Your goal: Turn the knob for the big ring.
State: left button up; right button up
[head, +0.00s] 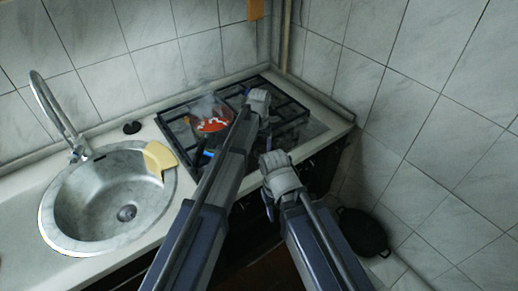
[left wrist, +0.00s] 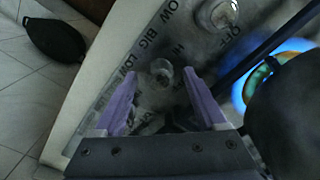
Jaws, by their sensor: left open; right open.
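A pale round knob (left wrist: 160,70) stands on the hob's panel (left wrist: 190,85) in the left wrist view, near the printed words BIG and LOW. My left gripper (left wrist: 160,77) is open, with its two purple fingers on either side of that knob; I cannot tell whether they touch it. In the head view my left gripper (head: 258,101) is over the hob's right part and hides the knobs. A second knob (left wrist: 219,14) shows at the top of the left wrist view, near the word OFF. My right gripper (head: 281,176) is open and empty in front of the counter.
A steaming pot with red contents (head: 212,125) stands on the black grate (head: 290,113). A blue flame (left wrist: 290,48) burns close to my left gripper's right side. A sink (head: 85,205) with a yellow cloth (head: 158,157) is at left. A black pan (head: 363,232) is low at right.

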pick_arm(q)
jog(key=shift+r, duration=0.1)
notch_tip(320, 180, up, 8)
jog(key=p, duration=0.8)
jog(key=shift+f, duration=0.25)
jog(key=shift+s, duration=0.25)
jog(key=s+a+m, duration=0.1)
jog(key=s+a, duration=0.2)
jog(key=s, duration=1)
jog(key=s+a+m+y, duration=0.1)
jog(key=s+a, duration=0.2)
jog(key=s, duration=1)
jog(key=shift+s, duration=0.2)
